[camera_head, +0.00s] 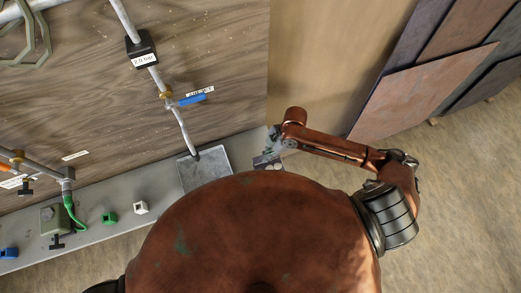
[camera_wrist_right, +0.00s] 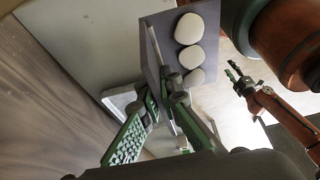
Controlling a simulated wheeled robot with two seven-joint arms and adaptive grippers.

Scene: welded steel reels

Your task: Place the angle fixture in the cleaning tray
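The angle fixture (camera_wrist_right: 165,50) is a grey-purple plate with three white round pads, and a thin second edge shows at its left. My right gripper (camera_wrist_right: 165,108) has green fingers on either side of its lower part and appears shut on it. In the head view the fixture (camera_head: 267,162) and right gripper (camera_head: 274,143) are small, at the ledge's right end. A flat grey square tray (camera_head: 207,167), seemingly the cleaning tray, lies on the ledge left of the gripper, apart from the fixture. My left gripper (camera_wrist_right: 236,76) seems to show small in the right wrist view; its opening is unclear.
The grey ledge (camera_head: 165,230) runs along a wooden panel with pipes. A pipe (camera_head: 184,135) with a blue valve handle (camera_head: 192,100) comes down at the tray's back edge. Green (camera_head: 109,218) and white (camera_head: 141,207) small blocks stand left of the tray. Brown plates (camera_head: 420,90) lean at right.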

